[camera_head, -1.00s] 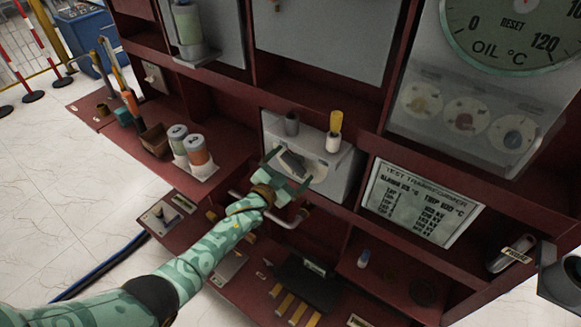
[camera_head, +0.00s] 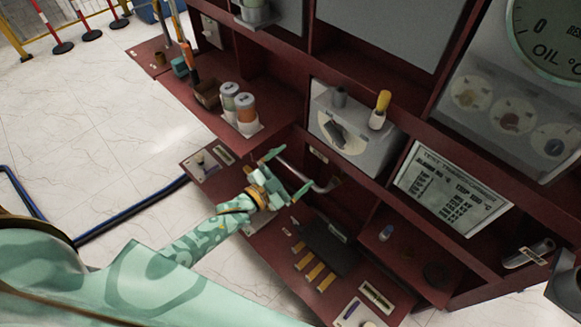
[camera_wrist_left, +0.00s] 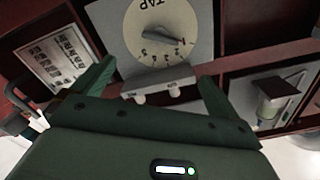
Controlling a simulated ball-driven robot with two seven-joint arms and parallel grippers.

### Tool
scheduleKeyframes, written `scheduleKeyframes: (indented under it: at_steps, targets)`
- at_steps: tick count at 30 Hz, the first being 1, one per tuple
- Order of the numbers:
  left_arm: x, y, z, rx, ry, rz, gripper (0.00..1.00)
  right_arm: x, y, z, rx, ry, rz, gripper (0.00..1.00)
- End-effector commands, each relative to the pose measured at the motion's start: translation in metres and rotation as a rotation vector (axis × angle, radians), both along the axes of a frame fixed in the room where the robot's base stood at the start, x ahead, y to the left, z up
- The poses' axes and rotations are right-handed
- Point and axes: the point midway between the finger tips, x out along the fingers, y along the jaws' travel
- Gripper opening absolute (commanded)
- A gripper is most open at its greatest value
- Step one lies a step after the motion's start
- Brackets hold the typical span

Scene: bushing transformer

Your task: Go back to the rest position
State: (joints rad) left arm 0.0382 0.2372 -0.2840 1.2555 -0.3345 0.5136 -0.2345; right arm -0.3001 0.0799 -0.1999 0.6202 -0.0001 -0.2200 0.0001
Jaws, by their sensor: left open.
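My left gripper (camera_head: 285,177) is open and empty, in front of the dark red cabinet (camera_head: 285,95). It is below and left of the grey tap box (camera_head: 377,151), clear of it. The box carries a round dial with a dark knob (camera_head: 337,133), and a grey peg and a yellow-handled piece stand on its top. In the left wrist view, the two green fingers (camera_wrist_left: 155,85) are spread apart, with the dial (camera_wrist_left: 160,30) marked TAP beyond them. My right gripper is not in view; a grey part shows at the right edge of the head view.
Two cylinders (camera_head: 238,107) stand on the left shelf. A bent grey handle (camera_head: 310,178) sticks out close to my left gripper. A lower shelf holds a dark tray and yellow bars (camera_head: 305,262). Open tiled floor (camera_head: 90,110) lies to the left, with a blue hose (camera_head: 130,212).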

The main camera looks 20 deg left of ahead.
Motion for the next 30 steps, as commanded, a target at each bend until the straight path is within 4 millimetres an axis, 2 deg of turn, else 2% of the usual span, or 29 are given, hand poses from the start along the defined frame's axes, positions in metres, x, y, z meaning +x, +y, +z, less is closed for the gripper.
scheduleKeyframes:
  at_steps: [16, 18, 20, 23, 24, 26, 27, 29, 30]
  targets:
    - [-0.001, 0.0, -0.001, -0.002, 0.003, 0.0, 0.98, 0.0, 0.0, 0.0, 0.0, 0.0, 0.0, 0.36]
    - [0.0, 0.003, -0.006, 0.004, 0.032, 0.012, 0.98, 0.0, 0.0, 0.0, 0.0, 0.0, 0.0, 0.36]
    - [-0.002, 0.01, -0.025, 0.018, 0.1, 0.039, 0.98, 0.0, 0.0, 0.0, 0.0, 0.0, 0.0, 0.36]
    - [-0.018, 0.031, -0.076, 0.044, 0.284, 0.116, 0.98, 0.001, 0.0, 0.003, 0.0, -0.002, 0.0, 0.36]
    - [-0.034, 0.04, -0.1, 0.056, 0.38, 0.153, 0.98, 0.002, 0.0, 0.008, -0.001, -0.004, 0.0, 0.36]
    - [-0.067, 0.052, -0.135, 0.069, 0.531, 0.211, 0.98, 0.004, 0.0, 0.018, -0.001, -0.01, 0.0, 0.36]
    - [-0.093, 0.06, -0.157, 0.077, 0.633, 0.246, 0.98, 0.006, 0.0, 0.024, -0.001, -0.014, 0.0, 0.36]
    - [-0.137, 0.068, -0.184, 0.091, 0.776, 0.294, 0.98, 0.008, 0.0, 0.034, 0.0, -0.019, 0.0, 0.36]
    - [-0.168, 0.072, -0.2, 0.098, 0.868, 0.322, 0.98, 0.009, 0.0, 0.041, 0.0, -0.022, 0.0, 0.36]
